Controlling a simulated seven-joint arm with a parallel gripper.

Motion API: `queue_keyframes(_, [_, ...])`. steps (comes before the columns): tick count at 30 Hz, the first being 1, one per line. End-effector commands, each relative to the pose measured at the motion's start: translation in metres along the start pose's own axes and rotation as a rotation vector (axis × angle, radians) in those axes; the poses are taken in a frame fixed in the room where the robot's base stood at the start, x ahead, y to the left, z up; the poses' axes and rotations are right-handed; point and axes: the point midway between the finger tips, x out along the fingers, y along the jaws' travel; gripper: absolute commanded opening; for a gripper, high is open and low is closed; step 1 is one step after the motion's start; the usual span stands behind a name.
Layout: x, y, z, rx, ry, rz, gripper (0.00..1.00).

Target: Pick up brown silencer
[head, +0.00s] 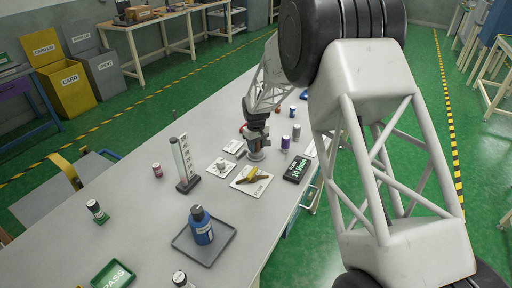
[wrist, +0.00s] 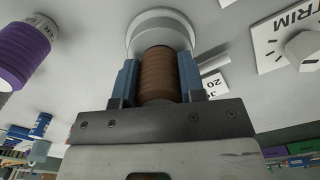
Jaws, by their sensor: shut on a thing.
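The brown silencer (wrist: 160,72) is a ribbed brown cylinder in the wrist view. It sits between the two blue-grey fingers of my gripper (wrist: 159,82), which is shut on it. Its far end meets a pale round cup-like part (wrist: 160,28); I cannot tell whether it rests inside that part or in front of it. In the head view my gripper (head: 257,146) is low over the far middle of the table, and the silencer cannot be made out there.
A purple cylinder (wrist: 22,55) stands left of my gripper in the wrist view, and a TRIM knob card (wrist: 290,40) lies right. On the grey table (head: 140,225) are a blue bottle (head: 201,226) on a tray, an upright column (head: 184,165) and a black sign (head: 296,168).

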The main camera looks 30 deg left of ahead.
Motion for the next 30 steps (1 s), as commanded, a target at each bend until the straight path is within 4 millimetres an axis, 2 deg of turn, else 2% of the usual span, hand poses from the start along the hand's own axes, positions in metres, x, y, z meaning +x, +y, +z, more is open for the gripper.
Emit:
queue_keyframes(11, [-0.009, 0.0, 0.0, 0.0, 0.001, 0.0, 0.13])
queue_keyframes(19, [-0.038, 0.0, 0.001, 0.0, 0.001, 0.0, 0.13])
queue_keyframes(30, [-0.041, -0.02, 0.048, 0.0, 0.0, 0.0, 0.13])
